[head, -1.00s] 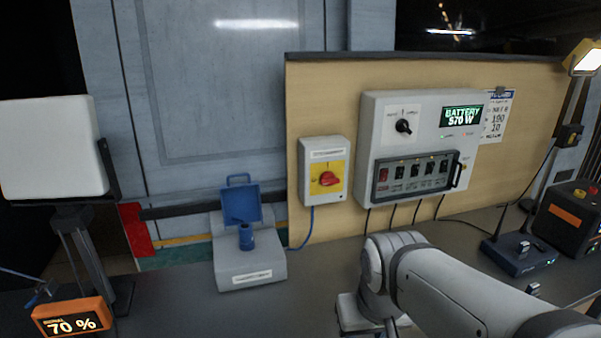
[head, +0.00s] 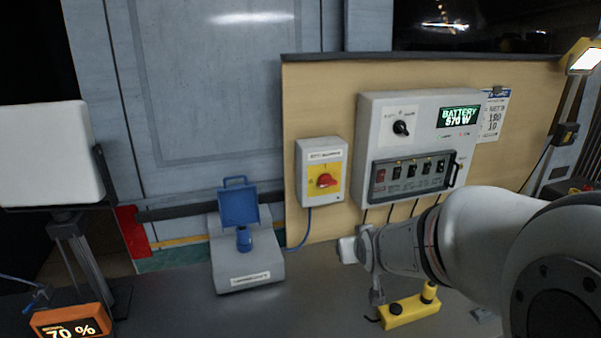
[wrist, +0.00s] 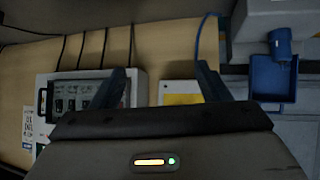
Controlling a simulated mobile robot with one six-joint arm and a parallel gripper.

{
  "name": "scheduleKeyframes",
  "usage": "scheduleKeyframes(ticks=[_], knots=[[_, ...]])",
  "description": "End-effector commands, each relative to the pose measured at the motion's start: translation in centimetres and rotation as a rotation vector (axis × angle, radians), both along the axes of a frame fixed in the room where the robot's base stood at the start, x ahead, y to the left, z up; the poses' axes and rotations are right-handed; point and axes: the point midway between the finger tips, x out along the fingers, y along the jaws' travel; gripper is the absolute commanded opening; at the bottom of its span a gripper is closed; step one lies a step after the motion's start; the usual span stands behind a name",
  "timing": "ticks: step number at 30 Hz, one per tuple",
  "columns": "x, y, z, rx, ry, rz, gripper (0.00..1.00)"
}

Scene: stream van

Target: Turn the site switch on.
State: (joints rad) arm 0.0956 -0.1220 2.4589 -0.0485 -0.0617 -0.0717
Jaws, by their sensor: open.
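A red rotary switch knob (head: 325,180) sits on a yellow plate in a light grey wall box (head: 308,198), on the wooden panel. The box's label is too small to read surely. In the head view my gripper (head: 362,252) is below and right of the box, apart from it. The wrist view is upside down: my gripper (wrist: 163,82) has its fingers spread with nothing between them. The yellow plate (wrist: 183,99) shows there near the right finger; the knob is hidden behind my gripper's body.
A grey battery panel (head: 376,115) with a black dial and several rocker switches hangs right of the box. A blue open-lidded socket (head: 239,208) stands on a grey base at left. A yellow control box (head: 410,311) lies below my arm. An orange display (head: 70,321) reads 70 %.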

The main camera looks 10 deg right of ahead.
Motion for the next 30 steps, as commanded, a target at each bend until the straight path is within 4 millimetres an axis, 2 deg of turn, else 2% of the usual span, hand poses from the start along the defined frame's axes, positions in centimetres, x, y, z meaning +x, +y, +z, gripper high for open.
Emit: scheduleKeyframes(ticks=[1, 3, 6, 9, 15, 22, 30], knots=[[1.8, 0.2, 0.2, 0.017, -0.064, 0.027, 0.69], [4.1, 0.3, 0.8, 0.023, -0.172, 0.055, 0.69], [6.8, 0.5, 1.7, 0.042, -0.322, 0.099, 0.69], [8.5, 0.9, 2.5, 0.069, -0.455, 0.144, 0.69], [10.0, 1.6, 3.8, 0.127, -0.638, 0.208, 0.69], [11.1, 2.1, 4.4, 0.149, -0.699, 0.232, 0.69], [15.2, 3.0, 4.4, 0.15, -0.698, 0.232, 0.69]])
